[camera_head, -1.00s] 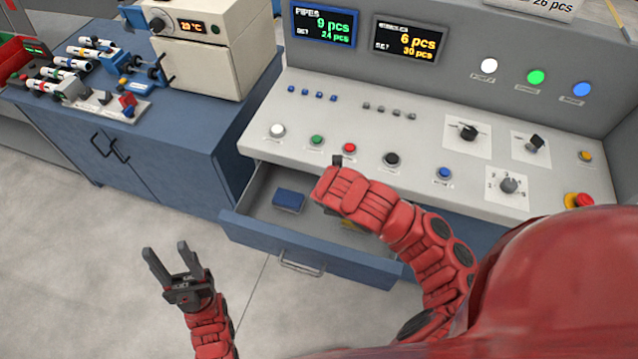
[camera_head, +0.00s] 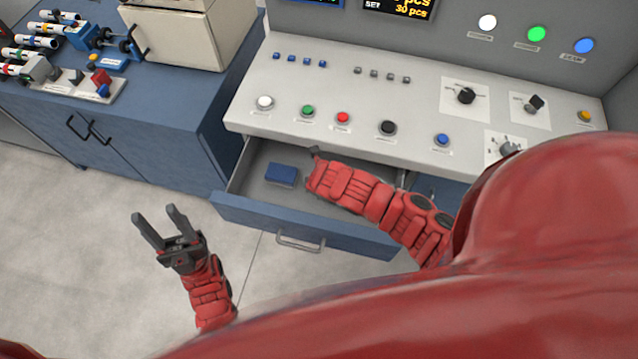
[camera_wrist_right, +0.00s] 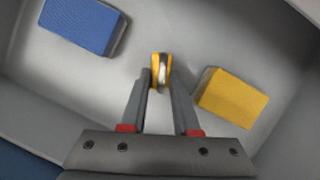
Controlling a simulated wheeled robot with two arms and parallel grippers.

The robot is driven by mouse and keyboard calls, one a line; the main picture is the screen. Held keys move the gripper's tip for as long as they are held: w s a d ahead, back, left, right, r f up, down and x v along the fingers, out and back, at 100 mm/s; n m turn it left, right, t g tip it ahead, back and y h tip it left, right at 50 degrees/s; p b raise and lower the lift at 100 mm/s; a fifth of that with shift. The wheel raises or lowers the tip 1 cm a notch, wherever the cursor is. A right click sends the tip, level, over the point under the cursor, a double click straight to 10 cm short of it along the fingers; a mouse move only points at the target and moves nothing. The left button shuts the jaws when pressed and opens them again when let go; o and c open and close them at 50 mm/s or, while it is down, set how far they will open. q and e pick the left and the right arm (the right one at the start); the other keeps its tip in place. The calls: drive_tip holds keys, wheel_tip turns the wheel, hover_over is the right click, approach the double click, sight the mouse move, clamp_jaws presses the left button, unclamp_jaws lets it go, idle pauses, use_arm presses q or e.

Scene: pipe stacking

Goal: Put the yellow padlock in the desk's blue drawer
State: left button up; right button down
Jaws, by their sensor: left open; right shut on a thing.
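The yellow padlock (camera_wrist_right: 161,70) shows in the right wrist view between my right gripper's fingertips (camera_wrist_right: 161,88); its silvery part faces the camera. My right gripper is shut on it, inside or just over the open blue drawer (camera_head: 240,208). I cannot tell whether the padlock touches the drawer floor.
A blue block (camera_head: 281,174) lies in the drawer's left part. A yellow block (camera_wrist_right: 233,97) lies in it to the right of the padlock in the wrist view. The console (camera_head: 300,90) overhangs the drawer's back. A blue cabinet (camera_head: 150,120) stands to the left.

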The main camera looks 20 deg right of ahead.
drive_tip(key=shift+f, duration=0.1)
drive_tip(key=shift+f, duration=0.15)
drive_tip(key=c, duration=0.7)
unclamp_jaws()
drive_tip(key=shift+o, duration=0.2)
